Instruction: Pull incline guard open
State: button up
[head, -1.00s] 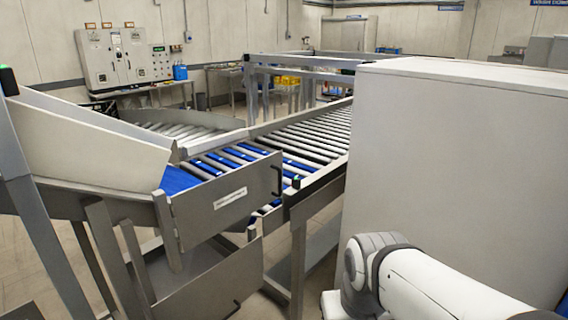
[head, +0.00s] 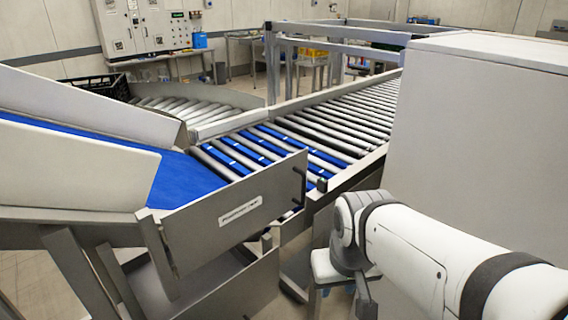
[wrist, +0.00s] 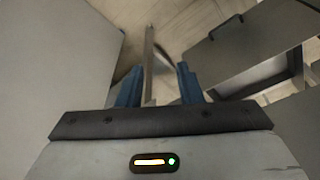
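The incline guard (head: 236,208) is a grey metal side panel with a white label, beside the blue incline belt (head: 185,185). A dark handle (head: 299,186) is on its right end. My gripper (wrist: 158,78) shows two blue fingers set apart with nothing held between them. In the wrist view a grey panel (wrist: 265,38) with a dark handle (wrist: 211,34) lies to the right of the fingers, apart from them. I cannot tell whether it is the guard or the lower panel. In the head view my arm hides most of the gripper, low and right of the guard.
A lower grey panel (head: 232,285) hangs under the guard. The roller conveyor (head: 340,125) runs to the back right. A large pale cabinet (head: 480,150) stands close on the right, beside my arm. A control panel (head: 150,25) is on the back wall.

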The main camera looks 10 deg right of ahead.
jog(key=w+a+r+p, duration=0.1)
jog(key=w+r+p, duration=0.4)
jog(key=w, duration=0.5)
notch_tip(320, 180, up, 5)
jog(key=t+p, duration=0.2)
jog(key=p, duration=0.2)
send_over(304, 180)
jog(key=s, duration=0.2)
jog(key=p+x, duration=0.1)
jog(key=x, duration=0.6)
jog(key=shift+f, duration=0.45)
jog(key=shift+c, duration=0.2)
grip_shut()
